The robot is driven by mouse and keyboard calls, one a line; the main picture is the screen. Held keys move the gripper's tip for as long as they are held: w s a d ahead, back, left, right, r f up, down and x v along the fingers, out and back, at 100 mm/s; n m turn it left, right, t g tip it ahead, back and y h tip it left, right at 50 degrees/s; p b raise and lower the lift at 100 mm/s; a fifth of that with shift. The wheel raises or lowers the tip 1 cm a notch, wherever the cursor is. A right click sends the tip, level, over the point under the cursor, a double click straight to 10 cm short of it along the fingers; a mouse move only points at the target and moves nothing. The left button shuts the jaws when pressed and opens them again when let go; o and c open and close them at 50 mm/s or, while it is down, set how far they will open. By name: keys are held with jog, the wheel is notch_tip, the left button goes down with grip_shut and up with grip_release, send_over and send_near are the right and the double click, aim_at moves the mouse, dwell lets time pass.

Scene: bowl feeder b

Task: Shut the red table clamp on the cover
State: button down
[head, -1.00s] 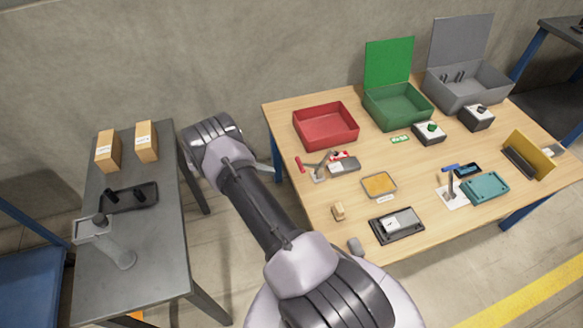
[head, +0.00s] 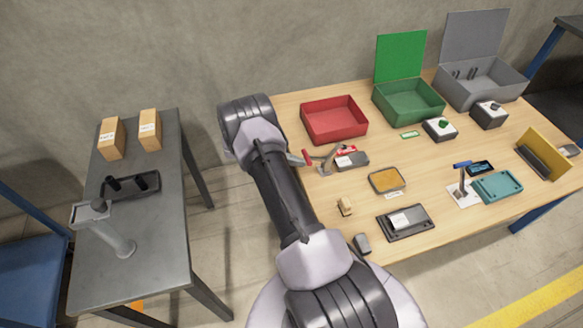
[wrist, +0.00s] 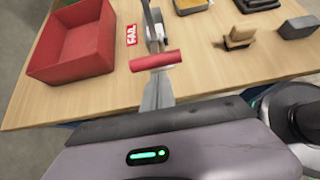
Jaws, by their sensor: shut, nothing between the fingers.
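The red table clamp (head: 325,168) stands near the left edge of the wooden table. Its red handle (head: 307,157) points out to the left, and a metal bar tilts up over the base. In the wrist view the red handle (wrist: 155,60) lies across the image right at the tips of my gripper (wrist: 157,90). My gripper is shut and empty; I cannot tell whether it touches the handle. In the head view my arm hides most of the gripper.
A red bin (head: 334,136) stands behind the clamp, and a red FAIL card (wrist: 131,35) lies close by. A grey side table (head: 150,230) stands left.

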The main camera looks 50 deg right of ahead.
aim_at(305, 156)
jog(key=shift+d+r, duration=0.1)
jog(key=shift+r, duration=0.25)
